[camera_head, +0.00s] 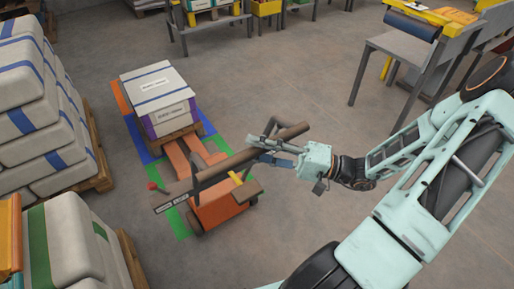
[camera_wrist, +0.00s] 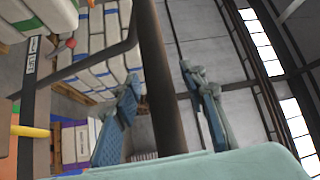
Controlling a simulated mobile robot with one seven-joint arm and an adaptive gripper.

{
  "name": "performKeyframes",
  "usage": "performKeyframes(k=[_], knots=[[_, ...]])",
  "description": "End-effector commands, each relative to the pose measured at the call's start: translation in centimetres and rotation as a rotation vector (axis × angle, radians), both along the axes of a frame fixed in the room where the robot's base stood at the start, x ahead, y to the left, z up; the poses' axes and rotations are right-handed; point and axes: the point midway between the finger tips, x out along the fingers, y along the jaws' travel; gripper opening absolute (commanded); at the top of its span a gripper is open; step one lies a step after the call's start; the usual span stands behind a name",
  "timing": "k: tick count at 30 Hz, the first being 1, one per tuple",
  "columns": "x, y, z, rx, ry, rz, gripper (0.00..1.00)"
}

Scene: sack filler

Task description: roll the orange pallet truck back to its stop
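The orange pallet truck (camera_head: 218,206) stands in the middle left of the head view, its forks toward the back. Its brown handle bar (camera_head: 292,132) rises toward my gripper (camera_head: 268,151). In the wrist view the dark bar (camera_wrist: 160,80) runs lengthwise between the two blue-padded fingers of my gripper (camera_wrist: 163,112). The fingers are apart, with a narrow gap seen on each side of the bar, so the gripper looks open around it. Contact with the bar is not clear. A carton load (camera_head: 160,92) sits on a wooden pallet at the fork end. No separate stop is clearly visible.
Stacked white sacks with blue bands (camera_head: 32,120) stand on a pallet at the left. More sacks (camera_head: 72,245) are at the front left. Green, blue and orange floor markings surround the truck. A grey bench (camera_head: 408,48) stands at the back right. Floor between is clear.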

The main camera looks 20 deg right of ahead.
Motion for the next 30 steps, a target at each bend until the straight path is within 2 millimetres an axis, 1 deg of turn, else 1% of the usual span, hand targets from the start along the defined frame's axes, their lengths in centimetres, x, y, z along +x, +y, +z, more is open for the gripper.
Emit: performKeyframes(k=[1,9,12,25,30], knots=[[0.00,-0.01,0.00,0.000,0.000,0.000,0.39],[-0.02,-0.03,-0.02,0.000,0.000,0.000,0.09],[-0.02,-0.04,-0.02,0.000,0.000,0.000,0.00],[-0.04,-0.08,-0.03,-0.001,0.000,0.000,0.00],[-0.16,-0.50,-0.06,-0.001,0.002,-0.001,0.00]])
